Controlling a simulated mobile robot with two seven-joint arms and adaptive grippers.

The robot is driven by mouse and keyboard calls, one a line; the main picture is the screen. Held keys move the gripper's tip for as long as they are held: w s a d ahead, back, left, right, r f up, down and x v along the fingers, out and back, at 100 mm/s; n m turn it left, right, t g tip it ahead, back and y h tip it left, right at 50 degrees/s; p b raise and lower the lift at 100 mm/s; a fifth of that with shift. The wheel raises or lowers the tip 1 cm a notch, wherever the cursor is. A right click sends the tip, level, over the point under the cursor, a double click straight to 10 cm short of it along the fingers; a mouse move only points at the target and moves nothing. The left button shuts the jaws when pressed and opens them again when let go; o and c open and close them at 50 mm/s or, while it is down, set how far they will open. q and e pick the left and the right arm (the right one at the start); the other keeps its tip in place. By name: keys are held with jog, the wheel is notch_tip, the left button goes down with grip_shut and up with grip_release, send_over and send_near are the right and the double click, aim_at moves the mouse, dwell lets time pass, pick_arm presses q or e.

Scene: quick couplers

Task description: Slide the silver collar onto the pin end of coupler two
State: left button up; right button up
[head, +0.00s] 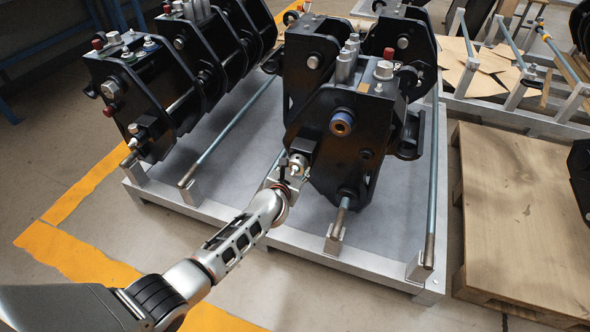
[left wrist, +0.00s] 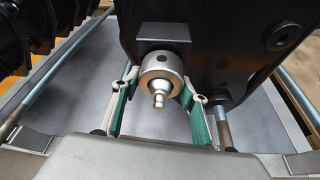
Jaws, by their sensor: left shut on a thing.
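The silver collar (left wrist: 160,70) is a thick ring in the left wrist view. It sits around the stepped pin end (left wrist: 159,98), whose bright tip sticks out through it. The pin is on the lower front of a black coupler (head: 345,130), the middle one in the head view; no number is readable on it. The collar is close against a dark block, and I cannot tell whether they touch. My left gripper (left wrist: 160,84) has a green-padded finger on each side of the collar and is shut on it. In the head view this gripper (head: 287,172) is at the coupler's lower left. My right gripper is out of view.
The coupler stands on a grey metal pallet (head: 295,238) with steel rods (head: 430,190) along it. More black couplers (head: 140,80) stand at the left. A wooden pallet (head: 525,205) lies at the right. The floor in front is clear, with a yellow line (head: 70,253).

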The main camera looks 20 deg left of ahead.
pick_arm(q)
jog(key=shift+w+r, duration=0.15)
jog(key=shift+w, duration=0.05)
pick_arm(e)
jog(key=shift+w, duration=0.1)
pick_arm(q)
jog(key=o, duration=1)
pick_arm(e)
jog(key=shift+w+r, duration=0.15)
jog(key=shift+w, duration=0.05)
pick_arm(q)
jog(key=shift+s, duration=0.15)
jog(key=shift+s+r, duration=0.1)
jog(key=shift+s, duration=0.4)
jog(key=v, duration=1)
jog(key=shift+s+r, duration=0.25)
jog(key=shift+s, duration=0.05)
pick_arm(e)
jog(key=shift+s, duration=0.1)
